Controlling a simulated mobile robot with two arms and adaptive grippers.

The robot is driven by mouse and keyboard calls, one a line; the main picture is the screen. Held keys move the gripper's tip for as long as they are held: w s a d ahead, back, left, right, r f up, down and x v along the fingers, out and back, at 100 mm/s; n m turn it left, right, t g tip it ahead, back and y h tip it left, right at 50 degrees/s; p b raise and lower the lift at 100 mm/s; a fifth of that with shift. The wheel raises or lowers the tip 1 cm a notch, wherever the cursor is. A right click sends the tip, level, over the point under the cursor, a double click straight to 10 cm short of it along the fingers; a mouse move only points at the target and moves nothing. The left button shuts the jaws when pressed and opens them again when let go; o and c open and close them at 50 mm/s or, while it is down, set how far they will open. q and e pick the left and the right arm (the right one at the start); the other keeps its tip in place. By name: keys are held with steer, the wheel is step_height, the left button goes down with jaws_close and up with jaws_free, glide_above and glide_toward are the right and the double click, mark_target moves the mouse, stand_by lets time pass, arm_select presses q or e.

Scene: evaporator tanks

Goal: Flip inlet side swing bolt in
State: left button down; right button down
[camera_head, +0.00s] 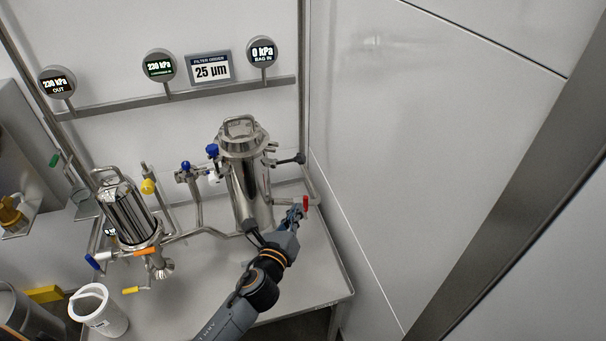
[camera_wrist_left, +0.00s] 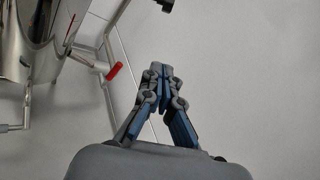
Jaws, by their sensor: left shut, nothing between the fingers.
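The steel filter housing (camera_head: 250,187) stands upright at the back of the table, with a round lid (camera_head: 243,137) that has a loop handle. Small metal fittings (camera_head: 271,147) stick out at the lid's right edge. I cannot make out which is the inlet side swing bolt or how it lies. My left gripper (camera_head: 297,209) is shut and empty, low to the right of the housing and close to a red-handled valve (camera_head: 306,203). In the left wrist view its fingertips (camera_wrist_left: 160,70) meet before the bare wall, apart from the housing (camera_wrist_left: 35,40) at the left.
A dark knob (camera_head: 299,158) sits on the pipe right of the housing. A second steel vessel (camera_head: 127,212) and coloured valve handles stand to the left. A white bucket (camera_head: 99,311) is at the lower left. The table's right front (camera_head: 320,280) is clear. A wall closes the right side.

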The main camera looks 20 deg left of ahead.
mark_target(286, 161)
arm_select(q)
steer(key=w+a+r+p, duration=0.1)
steer(key=w+r+p, duration=0.1)
steer(key=w, duration=0.9)
steer(key=shift+a+r+p, duration=0.3)
steer(key=shift+p, duration=0.25)
steer(key=shift+w, duration=0.15)
